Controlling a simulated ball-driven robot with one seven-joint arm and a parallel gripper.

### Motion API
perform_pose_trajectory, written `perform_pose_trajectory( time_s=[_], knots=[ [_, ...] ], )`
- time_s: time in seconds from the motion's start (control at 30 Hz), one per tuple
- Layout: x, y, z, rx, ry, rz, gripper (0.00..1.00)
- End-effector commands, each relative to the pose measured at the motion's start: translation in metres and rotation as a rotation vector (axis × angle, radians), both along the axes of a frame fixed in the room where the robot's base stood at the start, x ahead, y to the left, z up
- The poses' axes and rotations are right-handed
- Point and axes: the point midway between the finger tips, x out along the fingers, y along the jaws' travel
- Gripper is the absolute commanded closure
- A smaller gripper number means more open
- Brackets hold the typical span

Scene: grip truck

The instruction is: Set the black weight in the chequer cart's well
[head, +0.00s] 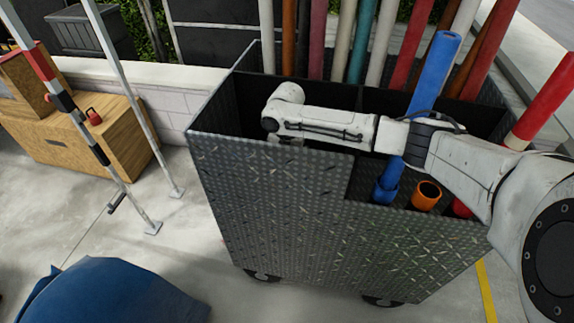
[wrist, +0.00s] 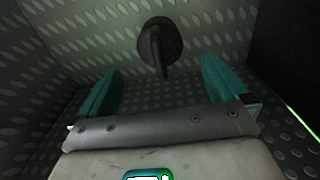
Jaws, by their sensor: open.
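The chequer cart (head: 290,215) is a tall dark diamond-plate box on casters, in the middle of the head view. My arm reaches over it, and my gripper is hidden behind its front wall there. In the wrist view my gripper (wrist: 162,66) has its two teal fingers spread wide, between diamond-plate walls. The black weight (wrist: 170,38), a dark round body with a bar-like handle, shows between and beyond the fingertips. The fingers do not appear to press on it. Whether it rests fully on the well's floor is hard to tell. The weight is hidden in the head view.
Several coloured tubes stand at the cart's back; a blue tube (head: 435,75) and an orange tube (head: 426,195) stand at its right. A wooden box (head: 75,140) with a red object (head: 93,117) on top is at left, behind metal poles. A blue cover (head: 105,295) lies front left.

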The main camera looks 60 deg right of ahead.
Motion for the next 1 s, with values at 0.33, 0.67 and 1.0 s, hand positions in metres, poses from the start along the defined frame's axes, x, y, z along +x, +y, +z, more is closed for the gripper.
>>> perform_pose_trajectory(
  time_s=[0.33,0.67,1.0],
  knots=[
    [0.001,-0.001,0.07,-0.002,-0.003,0.0,0.01],
    [0.0,-0.001,0.098,-0.002,-0.001,-0.001,0.01],
    [0.006,0.002,0.1,-0.007,-0.013,-0.004,0.01]
  ],
)
